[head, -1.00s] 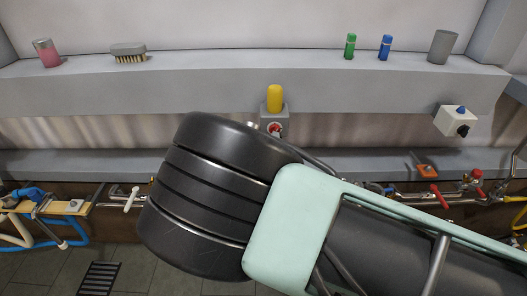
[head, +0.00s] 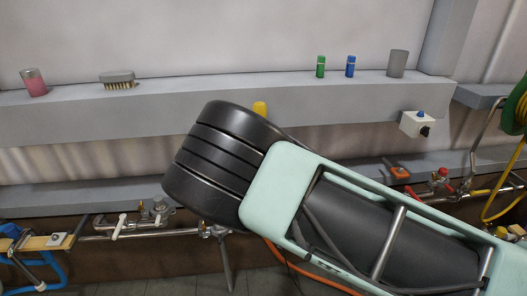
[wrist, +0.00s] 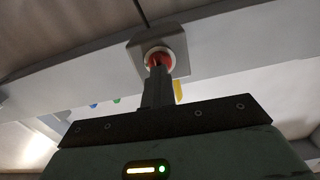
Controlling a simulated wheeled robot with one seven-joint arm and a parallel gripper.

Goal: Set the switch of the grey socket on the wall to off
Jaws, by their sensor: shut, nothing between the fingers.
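The grey socket (wrist: 178,44) is a squarish box on the wall, seen in the wrist view with a red switch (wrist: 160,56) in a pale ring. My gripper (wrist: 158,70) is shut and empty, its fingertips right in front of the switch; I cannot tell if they touch it. The switch's setting is partly hidden by the fingers. A yellow piece (wrist: 178,92) shows beside the fingers. In the head view my arm hides the socket and gripper; only the top of the yellow piece (head: 260,108) shows above it.
A white box (head: 414,124) with a blue top and black knob is on the ledge front at right. A pink jar (head: 34,83), brush (head: 118,80), green bottle (head: 320,67), blue bottle (head: 350,67) and grey cup (head: 397,64) stand on the ledge. Pipes and a red valve (head: 440,177) run below.

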